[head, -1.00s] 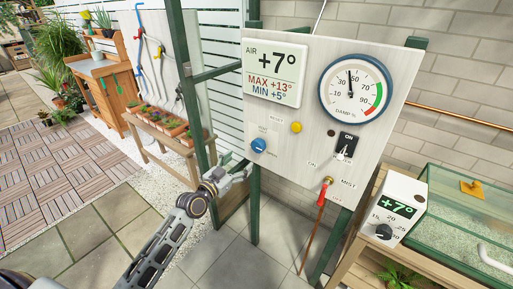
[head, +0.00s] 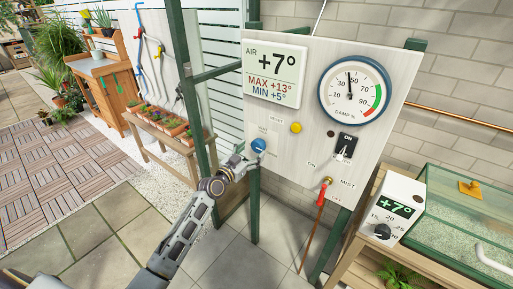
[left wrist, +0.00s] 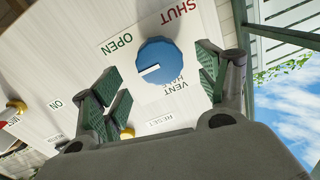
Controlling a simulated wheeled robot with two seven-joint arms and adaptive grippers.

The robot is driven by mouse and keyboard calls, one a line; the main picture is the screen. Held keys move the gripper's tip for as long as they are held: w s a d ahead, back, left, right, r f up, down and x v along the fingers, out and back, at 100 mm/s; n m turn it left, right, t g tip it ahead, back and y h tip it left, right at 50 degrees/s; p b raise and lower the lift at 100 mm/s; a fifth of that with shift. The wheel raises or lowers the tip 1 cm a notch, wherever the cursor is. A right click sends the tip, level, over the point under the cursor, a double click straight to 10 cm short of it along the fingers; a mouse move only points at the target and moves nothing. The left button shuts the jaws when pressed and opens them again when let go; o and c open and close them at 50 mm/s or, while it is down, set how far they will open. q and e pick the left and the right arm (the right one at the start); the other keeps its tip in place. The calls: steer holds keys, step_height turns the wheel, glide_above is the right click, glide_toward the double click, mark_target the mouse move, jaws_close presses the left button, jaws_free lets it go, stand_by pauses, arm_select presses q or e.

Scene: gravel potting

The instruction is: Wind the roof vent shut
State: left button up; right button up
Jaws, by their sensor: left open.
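The blue round vent knob (head: 259,145) is on the lower left of the pale control board (head: 335,95). The blue knob also shows in the left wrist view (left wrist: 168,58), with a short white mark on its face and the labels SHUT, OPEN and VENT around it. The white mark lies toward the OPEN side of the picture. My left gripper (head: 243,158) is at the board's lower left edge, close to the knob. In the left wrist view its open green-padded fingers (left wrist: 160,78) stand on either side of the knob, and I see no clear contact. My right gripper is out of view.
The board also bears a yellow button (head: 296,127), a black switch (head: 346,147) and a red-handled mist valve (head: 322,192). A green post (head: 193,90) stands just left of the board. A glass-sided propagator (head: 465,215) stands at the right.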

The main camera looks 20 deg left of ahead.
mark_target(256, 147)
arm_select(q)
steer(key=shift+x, duration=2.05)
steer(key=c, duration=0.9)
steer(key=shift+c, duration=0.6)
